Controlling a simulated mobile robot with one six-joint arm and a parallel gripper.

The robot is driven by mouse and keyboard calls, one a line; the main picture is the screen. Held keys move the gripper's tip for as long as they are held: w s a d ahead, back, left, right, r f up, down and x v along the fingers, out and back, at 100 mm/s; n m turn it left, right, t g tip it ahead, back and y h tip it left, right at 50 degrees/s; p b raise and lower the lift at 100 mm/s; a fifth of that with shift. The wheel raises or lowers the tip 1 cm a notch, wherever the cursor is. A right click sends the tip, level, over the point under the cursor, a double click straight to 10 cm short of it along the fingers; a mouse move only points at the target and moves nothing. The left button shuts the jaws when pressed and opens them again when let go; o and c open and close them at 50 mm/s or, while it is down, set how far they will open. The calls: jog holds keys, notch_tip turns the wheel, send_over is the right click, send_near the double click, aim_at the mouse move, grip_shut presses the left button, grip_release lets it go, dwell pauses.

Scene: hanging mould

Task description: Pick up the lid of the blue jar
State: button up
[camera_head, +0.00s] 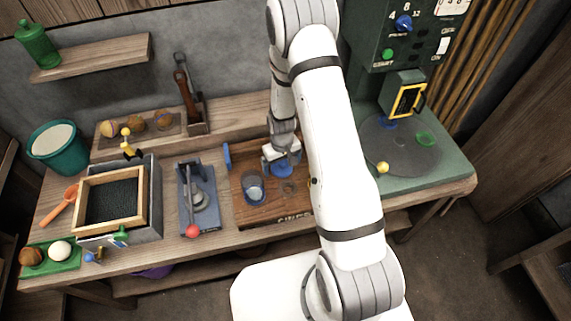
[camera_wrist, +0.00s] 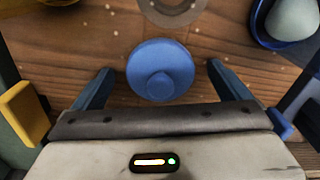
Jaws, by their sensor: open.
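A round blue lid (camera_wrist: 160,62) with a small central knob lies below my gripper (camera_wrist: 160,68) in the wrist view. It shows partly in the head view (camera_head: 283,171), just under the gripper. My gripper is open, with one blue finger on each side of the lid and a gap to both. I cannot tell whether the fingers are level with the lid or above it. Whatever is beneath the lid is hidden by it. A blue-rimmed vessel with pale grey inside (camera_head: 253,187) stands to the left on the wooden board; it also shows at the wrist view's top right (camera_wrist: 292,18).
The wooden board (camera_head: 262,212) has a grey ring (camera_head: 289,188) near the lid. A blue press with a red knob (camera_head: 193,231) stands left, and a framed box (camera_head: 144,193) farther left. A green machine with a round table (camera_head: 400,150) is at right.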

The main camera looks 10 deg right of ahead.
aim_at(280, 164)
jog(key=c, duration=1.1)
jog(key=shift+o, duration=0.2)
jog(key=shift+r, duration=0.1)
jog(key=shift+w+r, duration=0.1)
jog(key=shift+r, duration=0.5)
jog(key=r, duration=0.3)
jog(key=r+b, duration=0.1)
jog(key=r, duration=0.5)
jog(key=shift+s+a, duration=0.25)
jog(key=shift+a, duration=0.1)
jog(key=s+a+r+n+p, duration=0.5)
jog(key=s+a+r+p, duration=0.15)
jog(key=a, duration=0.35)
jog(key=shift+s+f+b, duration=0.2)
jog(key=shift+f+b, duration=0.7)
jog(key=shift+f, duration=0.1)
jog(key=shift+s+f+b, duration=0.25)
jog(key=shift+f+b, duration=0.7)
jog(key=shift+s+f+b, duration=0.2)
jog(key=shift+f+b, duration=0.7)
jog(key=shift+f, duration=0.1)
